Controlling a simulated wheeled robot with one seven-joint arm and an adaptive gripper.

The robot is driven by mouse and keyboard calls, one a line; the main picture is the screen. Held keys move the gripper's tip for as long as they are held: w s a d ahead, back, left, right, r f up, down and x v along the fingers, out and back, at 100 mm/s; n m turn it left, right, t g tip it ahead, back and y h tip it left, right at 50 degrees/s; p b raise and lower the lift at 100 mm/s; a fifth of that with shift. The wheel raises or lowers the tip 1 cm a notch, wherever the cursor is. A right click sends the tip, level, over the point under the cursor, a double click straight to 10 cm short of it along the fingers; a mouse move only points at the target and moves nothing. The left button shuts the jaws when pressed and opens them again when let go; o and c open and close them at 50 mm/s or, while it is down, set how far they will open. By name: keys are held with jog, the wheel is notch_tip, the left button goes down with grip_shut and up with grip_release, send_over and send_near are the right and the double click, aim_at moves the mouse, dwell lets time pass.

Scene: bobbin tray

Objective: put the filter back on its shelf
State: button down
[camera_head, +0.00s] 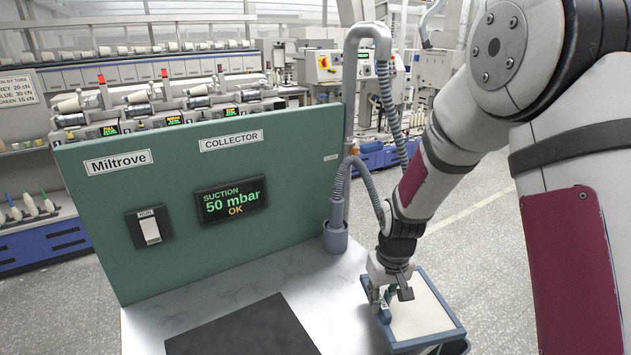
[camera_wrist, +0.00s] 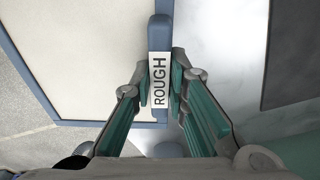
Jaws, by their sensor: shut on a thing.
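The filter (camera_head: 422,312) is a flat pale panel in a blue-grey frame, at the right edge of the white worktop in the head view. In the wrist view the filter (camera_wrist: 85,55) fills the upper left, and a tab on its edge carries a label reading ROUGH (camera_wrist: 160,82). My gripper (camera_head: 382,296) is at the filter's left side. In the wrist view my gripper (camera_wrist: 160,85) has its green-padded fingers on either side of the labelled tab, shut on it. I cannot tell whether the filter rests on something. No shelf is clearly recognisable.
A green panel (camera_head: 110,215) with a suction display (camera_head: 231,200) stands behind the worktop (camera_head: 345,290). A dark mat (camera_head: 245,330) lies at the front. A grey pipe and hose (camera_head: 345,185) rise at the panel's right end. The worktop between mat and filter is clear.

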aim_at(396, 299)
jog(key=d, duration=0.1)
jog(key=w+d+m, duration=0.1)
jog(key=d, duration=0.1)
jog(key=w+d+m, duration=0.1)
jog(key=shift+d, duration=0.3)
